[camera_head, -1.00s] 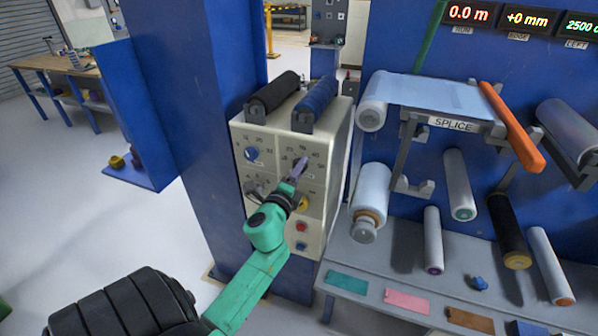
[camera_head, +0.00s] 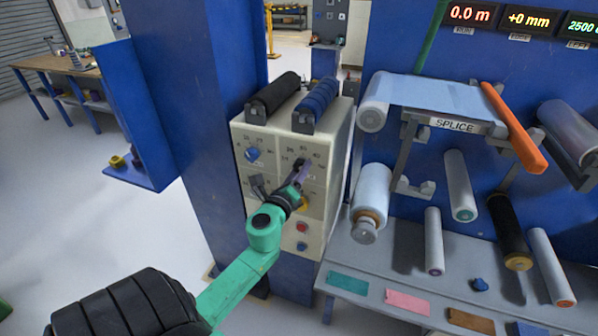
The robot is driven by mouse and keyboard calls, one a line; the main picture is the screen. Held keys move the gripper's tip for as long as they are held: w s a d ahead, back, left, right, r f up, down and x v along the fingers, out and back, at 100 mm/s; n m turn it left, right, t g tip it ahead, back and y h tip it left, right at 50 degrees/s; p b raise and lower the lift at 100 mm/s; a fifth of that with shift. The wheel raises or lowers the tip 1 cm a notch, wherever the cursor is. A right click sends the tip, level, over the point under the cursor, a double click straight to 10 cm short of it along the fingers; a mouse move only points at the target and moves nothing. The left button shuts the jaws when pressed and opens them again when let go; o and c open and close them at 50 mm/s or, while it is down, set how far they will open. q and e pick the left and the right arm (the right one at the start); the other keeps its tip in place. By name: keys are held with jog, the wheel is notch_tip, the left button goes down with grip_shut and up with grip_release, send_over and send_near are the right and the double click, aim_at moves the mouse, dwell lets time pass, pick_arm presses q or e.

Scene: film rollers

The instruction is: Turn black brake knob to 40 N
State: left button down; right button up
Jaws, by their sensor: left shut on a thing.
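The cream control box (camera_head: 318,215) stands on the blue column in the middle of the view. My left gripper (camera_head: 302,172) reaches up to the upper right dial on its front face and is shut there. The black brake knob lies at this dial and is hidden behind the fingers, so its pointer and setting cannot be read. Small scale numbers show around the dial, too small to read surely. My right gripper is out of view.
A blue knob (camera_head: 252,155) is left of the gripper, with a dark grey switch (camera_head: 257,186) below it. A red button (camera_head: 301,227) sits lower down. Two rollers, black (camera_head: 275,92) and blue (camera_head: 319,97), lie on top. The splice table (camera_head: 450,124) is at the right.

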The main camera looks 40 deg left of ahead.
pick_arm(q)
jog(key=shift+r, duration=0.4)
jog(key=c, duration=0.5)
grip_release()
jog(key=shift+c, duration=0.2)
jog(key=shift+o, duration=1.2)
jog(key=shift+w+f, duration=0.1)
jog(key=shift+f, duration=0.2)
jog(key=b+v, duration=0.5)
jog(key=v, duration=0.9)
jog(key=shift+d, duration=0.1)
jog(key=shift+f, duration=0.1)
